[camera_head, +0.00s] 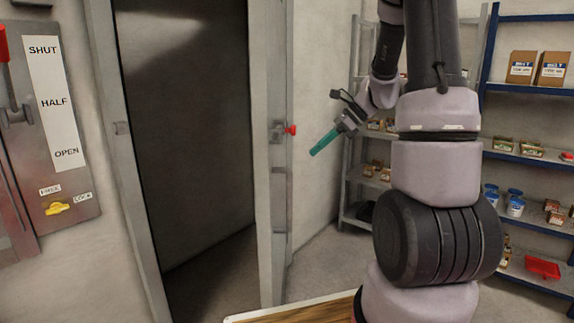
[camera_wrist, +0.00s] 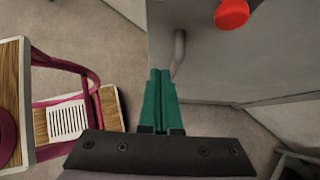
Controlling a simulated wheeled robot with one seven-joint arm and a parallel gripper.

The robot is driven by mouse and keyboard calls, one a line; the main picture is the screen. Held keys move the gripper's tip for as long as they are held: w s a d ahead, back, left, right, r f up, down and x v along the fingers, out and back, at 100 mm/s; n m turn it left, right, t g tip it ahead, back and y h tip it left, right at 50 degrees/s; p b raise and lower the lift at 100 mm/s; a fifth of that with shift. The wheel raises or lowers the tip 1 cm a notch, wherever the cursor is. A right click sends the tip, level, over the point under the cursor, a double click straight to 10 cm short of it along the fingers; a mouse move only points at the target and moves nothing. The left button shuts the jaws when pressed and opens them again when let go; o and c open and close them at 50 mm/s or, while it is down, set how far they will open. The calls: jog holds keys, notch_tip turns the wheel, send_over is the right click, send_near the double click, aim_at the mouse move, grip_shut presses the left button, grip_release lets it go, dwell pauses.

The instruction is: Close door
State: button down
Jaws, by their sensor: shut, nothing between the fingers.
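The grey door (camera_head: 271,200) stands open and is seen nearly edge-on, to the right of the dark doorway (camera_head: 205,140). A red knob (camera_head: 291,130) sits on a plate on its right-hand side. In the wrist view the door's grey face (camera_wrist: 222,65) fills the upper right, with the red knob (camera_wrist: 232,13) and a curved grey handle (camera_wrist: 178,55). My gripper (camera_head: 312,153), with green fingers, is to the right of the door and a little below the knob. Its fingers (camera_wrist: 160,73) are shut and empty. I cannot tell whether they touch the door.
A lever panel (camera_head: 45,130) marked SHUT, HALF and OPEN is on the wall at left, with a yellow knob (camera_head: 57,208). Blue-framed shelves (camera_head: 530,88) with boxes and tins stand at right. A grey shelf rack (camera_head: 352,180) stands behind my arm. Bare floor (camera_head: 325,255) shows right of the door.

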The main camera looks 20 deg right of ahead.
aim_at(285, 169)
jog(key=x, duration=0.7)
jog(key=a+r+x, duration=0.1)
jog(key=x, duration=0.3)
jog(key=shift+w+a, duration=0.15)
jog(key=shift+a, duration=0.15)
jog(key=shift+w+a, duration=0.25)
jog(key=shift+a, duration=0.4)
